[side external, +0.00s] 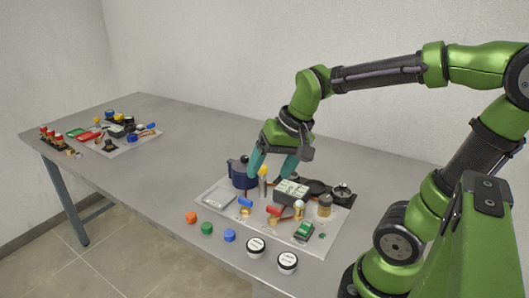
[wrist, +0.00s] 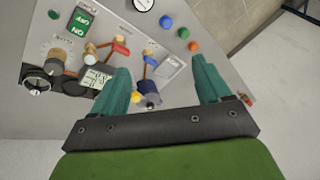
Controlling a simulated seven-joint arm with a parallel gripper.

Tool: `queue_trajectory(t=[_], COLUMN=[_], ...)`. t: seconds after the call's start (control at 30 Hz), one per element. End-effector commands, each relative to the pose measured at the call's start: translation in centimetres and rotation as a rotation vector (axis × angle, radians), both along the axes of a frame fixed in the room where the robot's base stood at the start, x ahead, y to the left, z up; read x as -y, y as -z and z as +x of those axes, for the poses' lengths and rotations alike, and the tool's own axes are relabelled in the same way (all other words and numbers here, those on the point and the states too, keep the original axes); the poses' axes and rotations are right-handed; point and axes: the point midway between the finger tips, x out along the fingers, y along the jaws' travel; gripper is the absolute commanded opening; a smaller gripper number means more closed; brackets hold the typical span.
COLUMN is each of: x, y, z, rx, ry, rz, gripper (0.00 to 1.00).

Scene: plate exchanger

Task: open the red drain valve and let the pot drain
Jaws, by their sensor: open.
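The red drain valve handle (side external: 274,211) sits on a brass fitting near the middle of the board; it also shows in the wrist view (wrist: 121,48), lying slantwise. A dark blue pot (side external: 241,180) with a black-knobbed lid stands at the board's back left, partly behind a finger. My gripper (side external: 273,172) is above the back of the board, beside the pot, with teal fingers apart. In the wrist view my gripper (wrist: 162,66) is open and empty, and the red handle is beyond and left of the fingertips. The drain outlet and water level cannot be made out.
A blue valve handle (side external: 246,203) is left of the red one. A yellow-topped post (side external: 263,172) stands near the fingers. Bottle caps and gauges lie in front.

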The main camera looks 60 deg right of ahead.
Motion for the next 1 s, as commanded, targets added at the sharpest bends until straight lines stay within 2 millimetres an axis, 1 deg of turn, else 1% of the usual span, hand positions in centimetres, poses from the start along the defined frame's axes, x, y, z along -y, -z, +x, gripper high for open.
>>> queue_trajectory(t=[0.03, 0.1, 0.2, 0.3, 0.4, 0.47, 0.57, 0.63, 0.77, 1.0], x=[1.6, 3.6, 6.2, 8.1, 8.5, 8.5, 8.3, 8.3, 8.3, 8.2], y=[0.6, 1.2, 1.9, 2.0, 1.2, 1.0, 1.4, 2.0, 4.1, 9.4], z=[1.1, 2.3, 3.5, 4.2, 4.3, 4.1, 3.9, 3.9, 3.8, 3.8], rx=[-0.075, -0.168, -0.283, -0.359, -0.377, -0.385, -0.396, -0.394, -0.398, -0.399], ry=[0.101, 0.255, 0.481, 0.697, 0.83, 0.877, 0.912, 0.913, 0.912, 0.909], rz=[0.02, 0.045, 0.069, 0.082, 0.093, 0.098, 0.106, 0.107, 0.107, 0.107], gripper=[0.77, 0.77, 0.77, 0.77, 0.77, 0.77, 0.77, 0.77, 0.77, 0.77])
